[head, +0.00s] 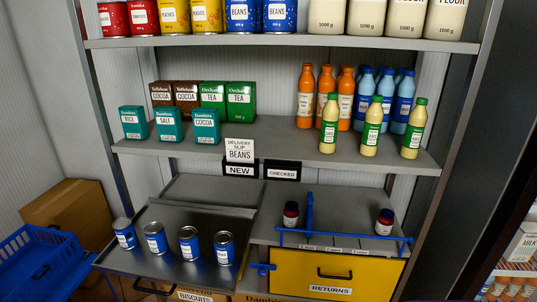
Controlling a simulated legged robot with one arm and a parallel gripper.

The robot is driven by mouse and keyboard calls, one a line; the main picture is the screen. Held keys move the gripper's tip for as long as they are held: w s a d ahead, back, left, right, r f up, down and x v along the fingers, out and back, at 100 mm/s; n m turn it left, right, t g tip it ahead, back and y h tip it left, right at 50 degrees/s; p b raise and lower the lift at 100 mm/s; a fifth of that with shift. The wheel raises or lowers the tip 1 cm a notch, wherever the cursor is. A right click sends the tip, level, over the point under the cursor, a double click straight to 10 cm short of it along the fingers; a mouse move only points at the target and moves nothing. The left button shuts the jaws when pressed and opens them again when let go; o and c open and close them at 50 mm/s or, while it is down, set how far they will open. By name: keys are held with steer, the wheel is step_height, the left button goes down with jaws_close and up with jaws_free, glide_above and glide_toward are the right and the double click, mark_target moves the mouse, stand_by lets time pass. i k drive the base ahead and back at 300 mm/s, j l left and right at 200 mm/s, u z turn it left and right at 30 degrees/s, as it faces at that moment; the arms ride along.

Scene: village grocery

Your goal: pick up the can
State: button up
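Several blue cans with white labels stand in a slanting row on a dark metal tray (165,215) at the lower left: the leftmost can (124,238), a second can (155,243), a third can (189,249) and the rightmost can (224,254). They stand upright with gaps between them. Larger blue cans marked BEANS (279,14) stand on the top shelf, beside yellow peach cans (176,14) and red cans (143,15). A card (240,147) reads "DELIVERY SLIP BEANS", above a NEW sign (240,170). My gripper is not in view.
A CHECKED sign (282,174) marks the right section, with two small dark jars (290,220) and blue rails (340,237). A yellow RETURNS front (330,275) is below. Bottles (328,125) and boxes (205,127) fill the middle shelf. A blue crate (45,260) stands left.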

mark_target(124, 229)
steer(key=u, duration=1.55)
steer(key=i+j+z, duration=1.05)
steer(key=j, duration=0.4)
steer(key=i+l, duration=0.05)
